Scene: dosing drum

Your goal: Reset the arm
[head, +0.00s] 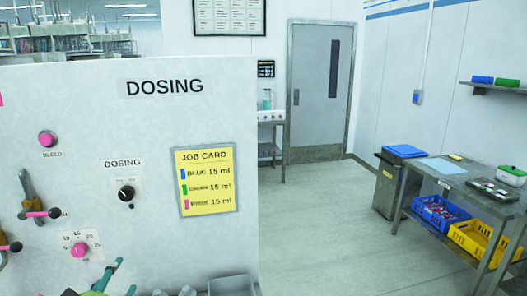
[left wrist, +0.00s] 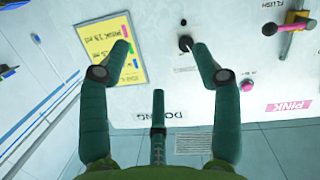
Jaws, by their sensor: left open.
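My left gripper (head: 122,277) shows at the bottom edge of the head view, low in front of the white dosing panel (head: 120,130). In the left wrist view its two green fingers (left wrist: 162,47) are spread apart with nothing between them. The black dosing knob (head: 126,193) is on the panel above the gripper; it also shows in the left wrist view (left wrist: 185,43), just beside one fingertip. The yellow job card (head: 205,180) is to the right on the panel. Most of my left arm is out of view. My right gripper is not in view.
The panel carries a pink bleed button (head: 47,138), a pink dial knob (head: 79,250) and pink-tipped levers (head: 41,213). A grey bin (head: 232,286) is at the panel's foot. A steel table (head: 452,183) with blue (head: 440,213) and yellow crates (head: 482,242) stands right; floor between is clear.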

